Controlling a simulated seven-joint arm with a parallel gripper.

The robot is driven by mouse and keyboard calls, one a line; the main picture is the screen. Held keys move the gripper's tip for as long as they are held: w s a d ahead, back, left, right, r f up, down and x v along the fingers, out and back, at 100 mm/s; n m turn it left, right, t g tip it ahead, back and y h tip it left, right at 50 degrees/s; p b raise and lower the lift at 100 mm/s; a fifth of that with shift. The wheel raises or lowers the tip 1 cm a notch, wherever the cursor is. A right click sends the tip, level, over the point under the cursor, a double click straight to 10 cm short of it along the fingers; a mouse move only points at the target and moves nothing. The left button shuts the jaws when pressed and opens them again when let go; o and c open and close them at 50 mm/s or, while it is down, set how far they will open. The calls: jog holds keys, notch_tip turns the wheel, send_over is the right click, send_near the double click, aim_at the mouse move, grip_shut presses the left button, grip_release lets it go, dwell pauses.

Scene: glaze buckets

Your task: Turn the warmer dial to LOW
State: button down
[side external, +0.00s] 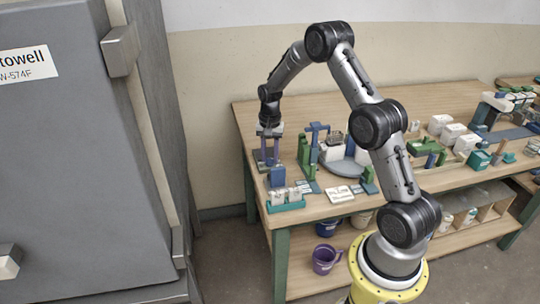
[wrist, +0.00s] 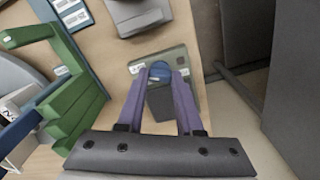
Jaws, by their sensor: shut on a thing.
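My gripper (wrist: 161,72) points down with its two purple fingers on either side of a round blue dial (wrist: 160,70). The fingers appear closed on the dial's sides. The dial sits on a grey-green panel (wrist: 176,56) with small pale labels on its left and right; their lettering is too small to read, so I cannot tell the setting. A dark grey block shows between the fingers, below the dial in the picture. In the side view my gripper (side external: 267,160) is low over the table's left end, where the dial is too small to make out.
Green stands (side external: 305,155) are close to the right of my gripper in the side view. A blue box (side external: 277,177) and a teal tray (side external: 286,206) with cups are in front. A large grey cabinet (side external: 80,160) stands left of the table (side external: 330,212).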

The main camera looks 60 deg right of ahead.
aim_at(270, 158)
jog(key=n, duration=0.4)
jog(key=shift+n, duration=0.4)
jog(key=n, duration=0.4)
jog(key=shift+n, duration=0.3)
jog(key=shift+r, duration=0.1)
jog(key=c, duration=0.6)
grip_release()
jog(key=shift+o, duration=0.2)
notch_tip(270, 158, up, 14)
